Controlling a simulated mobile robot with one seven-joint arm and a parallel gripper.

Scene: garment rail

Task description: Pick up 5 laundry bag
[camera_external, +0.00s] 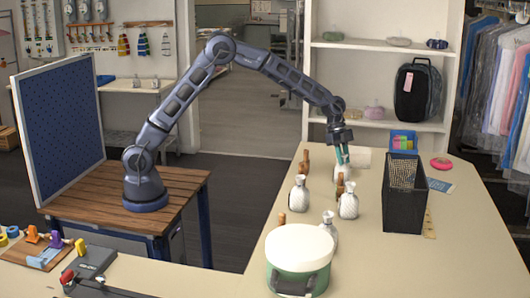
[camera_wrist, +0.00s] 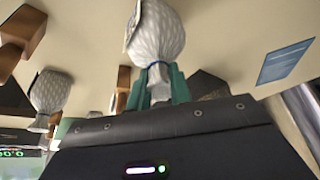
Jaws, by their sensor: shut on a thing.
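Several small white textured laundry bags with tied necks are on the beige counter. My gripper (camera_external: 343,156) points down at the back of the group, its teal fingers shut on the neck of one laundry bag (camera_external: 343,174). In the wrist view my gripper (camera_wrist: 158,82) has a finger on each side of this bag's neck, below a blue tie; its round body (camera_wrist: 158,35) is clear. I cannot tell whether it touches the counter. Other bags stand at the left (camera_external: 299,195), the right (camera_external: 348,204) and the front (camera_external: 329,231). One shows in the wrist view (camera_wrist: 50,92).
Brown wooden pieces (camera_external: 304,161) stand close among the bags. A tall dark bin (camera_external: 404,207) stands to the right, and a green pot with a cream lid (camera_external: 299,262) in front. A blue card (camera_external: 440,185) lies beyond the bin. The counter's right front is clear.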

